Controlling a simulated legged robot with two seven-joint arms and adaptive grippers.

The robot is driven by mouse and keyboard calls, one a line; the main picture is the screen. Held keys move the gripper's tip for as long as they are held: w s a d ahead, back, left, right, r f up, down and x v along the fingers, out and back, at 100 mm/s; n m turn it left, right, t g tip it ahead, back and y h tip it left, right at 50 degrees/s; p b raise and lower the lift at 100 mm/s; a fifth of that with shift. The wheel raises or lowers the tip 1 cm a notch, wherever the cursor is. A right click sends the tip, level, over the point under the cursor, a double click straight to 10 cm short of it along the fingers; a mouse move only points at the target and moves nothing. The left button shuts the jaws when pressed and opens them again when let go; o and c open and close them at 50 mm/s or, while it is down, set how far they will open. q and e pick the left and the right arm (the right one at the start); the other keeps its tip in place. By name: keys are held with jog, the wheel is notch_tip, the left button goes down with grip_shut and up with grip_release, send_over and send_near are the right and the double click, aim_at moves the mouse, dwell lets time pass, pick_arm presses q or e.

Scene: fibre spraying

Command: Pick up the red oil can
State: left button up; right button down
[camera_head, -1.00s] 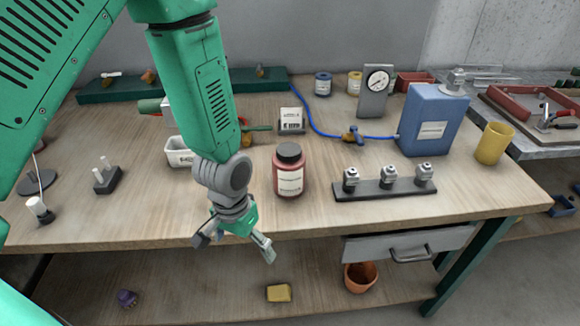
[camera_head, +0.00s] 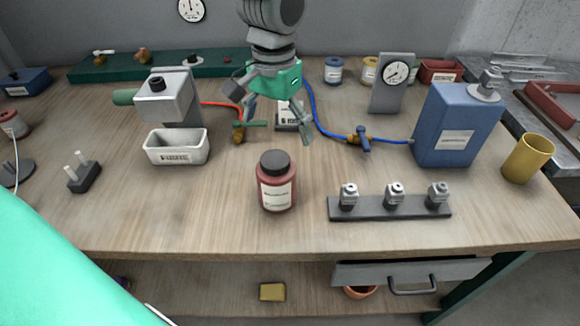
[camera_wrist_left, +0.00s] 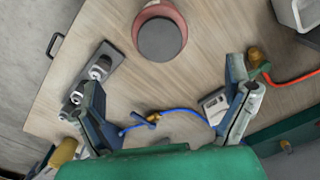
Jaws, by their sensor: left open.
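The red oil can (camera_head: 276,190) is a red jar with a dark grey cap and a white label. It stands upright on the wooden bench, near the middle. In the left wrist view the can (camera_wrist_left: 179,17) shows from above at the top edge, its dark cap towards me. My left gripper (camera_head: 276,125) is open and empty, pointing down above and behind the can, apart from it. Its two fingers also show spread in the left wrist view (camera_wrist_left: 170,112), with the can beyond their tips. My right gripper is not in view.
A rack with three small fittings (camera_head: 388,209) stands right of the can. A blue canister (camera_head: 455,125) and yellow cup (camera_head: 527,158) stand further right. A white bin (camera_head: 176,155) is at left. A blue hose (camera_head: 325,132) runs behind. Bench is clear around the can.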

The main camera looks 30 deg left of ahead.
aim_at(278, 157)
pick_arm(q)
notch_tip(278, 157, down, 8)
jog(key=shift+f, duration=0.2)
jog(key=f, duration=0.4)
jog(key=shift+s+a+f, duration=0.1)
jog(key=shift+s, duration=0.3)
jog(key=shift+w+f, duration=0.15)
jog(key=shift+f, duration=0.35)
jog(key=c, duration=1.5)
jog(key=shift+r, duration=0.1)
